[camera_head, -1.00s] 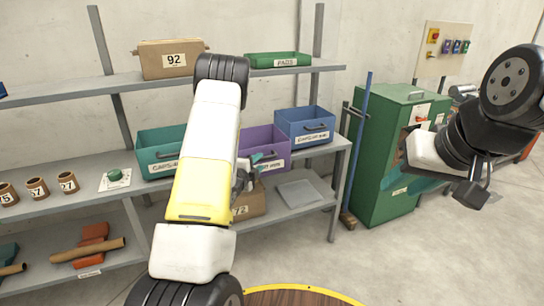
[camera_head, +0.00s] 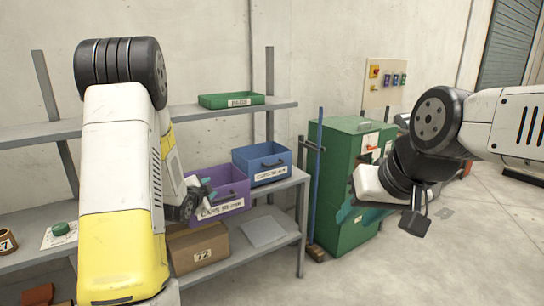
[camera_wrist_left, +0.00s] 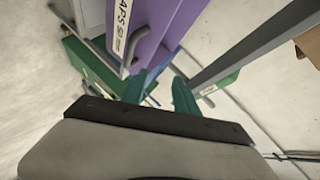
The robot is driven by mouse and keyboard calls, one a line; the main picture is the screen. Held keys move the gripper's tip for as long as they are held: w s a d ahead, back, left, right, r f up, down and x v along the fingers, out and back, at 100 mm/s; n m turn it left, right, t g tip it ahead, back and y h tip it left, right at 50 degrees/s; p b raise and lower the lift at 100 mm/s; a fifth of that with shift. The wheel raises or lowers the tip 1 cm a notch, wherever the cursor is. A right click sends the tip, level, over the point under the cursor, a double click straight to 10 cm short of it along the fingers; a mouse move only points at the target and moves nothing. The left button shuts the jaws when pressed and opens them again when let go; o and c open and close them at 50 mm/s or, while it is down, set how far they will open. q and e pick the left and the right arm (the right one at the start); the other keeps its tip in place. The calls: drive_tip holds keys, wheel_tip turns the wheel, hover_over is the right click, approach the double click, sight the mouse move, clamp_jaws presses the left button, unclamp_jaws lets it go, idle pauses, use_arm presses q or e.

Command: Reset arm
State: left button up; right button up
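My left gripper (camera_head: 204,190) is in front of the purple bin (camera_head: 235,189) on the middle shelf in the head view. Its teal fingers are apart and empty in the left wrist view (camera_wrist_left: 160,94), with the purple bin (camera_wrist_left: 168,28) close above them. I cannot tell whether they touch the bin. My right gripper (camera_head: 347,213) is in front of the green cabinet (camera_head: 337,175), mostly hidden by its own wrist. Only a bit of teal finger shows, so its opening is unclear.
A blue bin (camera_head: 262,163) stands beside the purple one. A box marked 72 (camera_head: 198,249) and a grey flat piece (camera_head: 263,231) are on the lower shelf. A green tray (camera_head: 231,100) is on the upper shelf. A blue pole (camera_head: 316,180) stands by the cabinet.

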use_arm(q)
drive_tip(key=s+d+r+n+g, duration=0.4)
drive_tip(key=s+r+n, duration=0.4)
drive_tip(key=s+r, duration=0.45)
drive_tip(key=s+d+r+n+g, duration=0.1)
drive_tip(key=s+d+n+g, duration=0.1)
drive_tip(key=s, duration=0.9)
drive_tip(key=s+d+r+n+g+h, duration=0.1)
drive_tip(key=s+d+n+g, duration=0.1)
drive_tip(key=s, duration=0.9)
drive_tip(key=shift+s+d+n, duration=0.2)
drive_tip(key=shift+d+n, duration=0.1)
drive_tip(key=shift+d, duration=0.55)
drive_tip(key=shift+a, duration=0.15)
